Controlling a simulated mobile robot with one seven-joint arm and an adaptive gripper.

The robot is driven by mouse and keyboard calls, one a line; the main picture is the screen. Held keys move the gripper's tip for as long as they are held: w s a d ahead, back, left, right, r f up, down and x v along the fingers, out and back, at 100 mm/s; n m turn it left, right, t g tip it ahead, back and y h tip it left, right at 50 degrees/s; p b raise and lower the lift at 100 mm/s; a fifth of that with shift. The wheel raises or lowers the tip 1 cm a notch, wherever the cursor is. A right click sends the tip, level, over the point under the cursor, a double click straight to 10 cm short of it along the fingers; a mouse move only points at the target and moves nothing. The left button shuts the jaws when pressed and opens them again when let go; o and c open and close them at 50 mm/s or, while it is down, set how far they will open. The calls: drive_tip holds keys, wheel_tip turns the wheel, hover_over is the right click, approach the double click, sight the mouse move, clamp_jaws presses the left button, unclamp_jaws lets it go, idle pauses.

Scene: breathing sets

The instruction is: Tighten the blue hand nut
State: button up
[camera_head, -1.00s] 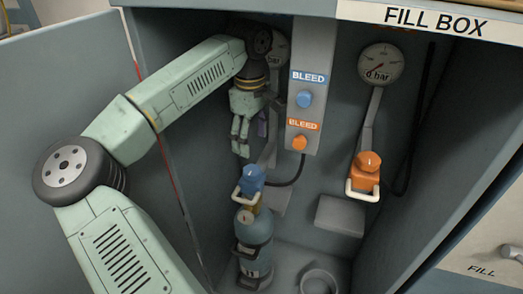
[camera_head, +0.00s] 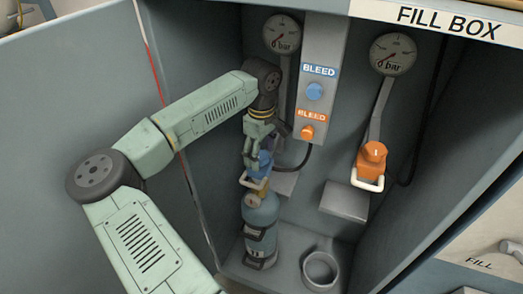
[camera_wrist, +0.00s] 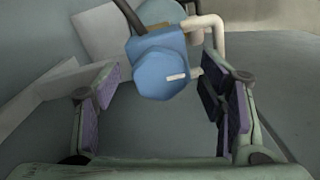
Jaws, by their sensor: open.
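The blue hand nut (camera_wrist: 160,72) shows in the wrist view as a faceted knob with a small white mark, at the upper middle between my fingers. My gripper (camera_wrist: 165,100) is open, with purple pads on either side of the nut and apart from it. In the head view my gripper (camera_head: 258,152) is right over the blue nut (camera_head: 265,160) and hides part of it. The nut is on the blue fitting above the blue-grey cylinder (camera_head: 262,215), which stands upright in the fill box. A cream handle (camera_wrist: 205,28) loops beside the nut.
An orange fitting (camera_head: 371,158) with a cream handle hangs to the right. A panel with blue (camera_head: 314,91) and orange (camera_head: 307,132) bleed knobs stands behind. An empty round holder (camera_head: 320,270) is right of the cylinder. The box's left wall (camera_head: 185,185) is close to my arm.

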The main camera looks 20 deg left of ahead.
drive_tip(key=c, duration=1.2)
drive_tip(key=shift+o, duration=0.2)
drive_tip(key=shift+f+n+b, duration=0.1)
drive_tip(key=shift+n+b, duration=0.2)
drive_tip(key=shift+b, duration=0.15)
